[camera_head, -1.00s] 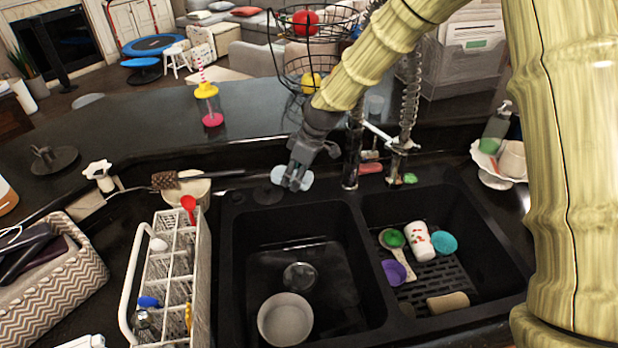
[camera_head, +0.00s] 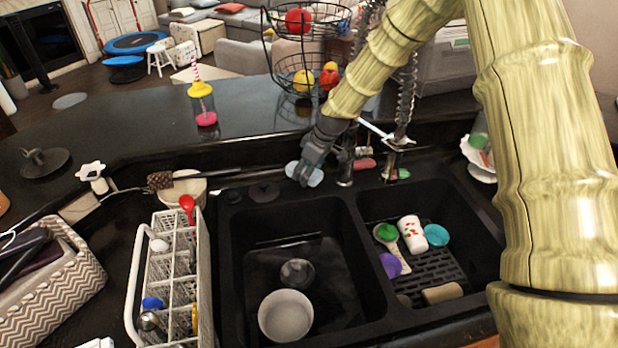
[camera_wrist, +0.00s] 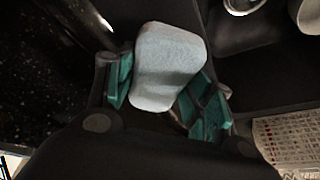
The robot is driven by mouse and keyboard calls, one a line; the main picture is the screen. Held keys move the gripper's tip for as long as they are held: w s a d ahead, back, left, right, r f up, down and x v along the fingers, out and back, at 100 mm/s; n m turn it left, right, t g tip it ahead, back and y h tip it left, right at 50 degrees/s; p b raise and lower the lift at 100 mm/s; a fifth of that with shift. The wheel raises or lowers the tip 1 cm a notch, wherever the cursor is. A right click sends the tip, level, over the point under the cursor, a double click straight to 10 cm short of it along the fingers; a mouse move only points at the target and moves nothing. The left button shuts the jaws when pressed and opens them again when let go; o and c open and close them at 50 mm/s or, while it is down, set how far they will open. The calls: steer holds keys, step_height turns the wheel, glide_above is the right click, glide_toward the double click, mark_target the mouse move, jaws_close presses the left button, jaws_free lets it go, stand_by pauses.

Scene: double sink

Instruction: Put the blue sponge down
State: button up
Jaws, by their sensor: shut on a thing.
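The blue sponge (camera_head: 309,174) is pale blue and held at the tip of my gripper (camera_head: 306,170) near the back rim of the left sink basin. In the wrist view the sponge (camera_wrist: 167,66) sits between the two green-padded fingers of my gripper (camera_wrist: 168,92). The gripper is shut on it. The sponge looks slightly tilted there. I cannot tell whether its underside touches the rim. Part of it is hidden by the fingers in the head view.
Below is the left basin (camera_head: 262,225) with a white bowl (camera_head: 286,315). The right basin holds a cup (camera_head: 411,235) and several small items. The faucet (camera_head: 398,140) stands right of my gripper. A white dish rack (camera_head: 205,262) stands left of the sink.

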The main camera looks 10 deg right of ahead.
mark_target(310, 188)
steer(key=shift+s+d+f+p, duration=0.15)
steer(key=shift+d+f+p, duration=0.15)
steer(key=shift+d+f, duration=0.4)
steer(key=shift+s+f, duration=0.1)
steer(key=shift+f, duration=0.25)
steer(key=shift+a+f+p, duration=0.4)
steer(key=shift+f+p, duration=0.15)
steer(key=shift+f, duration=0.2)
steer(key=shift+w+f, duration=0.2)
steer(key=shift+s+d, duration=0.1)
steer(key=shift+d, duration=0.2)
steer(key=shift+a+f, duration=0.2)
steer(key=shift+a, duration=0.05)
steer(key=shift+s+d+f+b, duration=0.1)
steer(key=shift+f+b, duration=0.05)
steer(key=shift+b, duration=0.25)
steer(key=shift+f, duration=0.1)
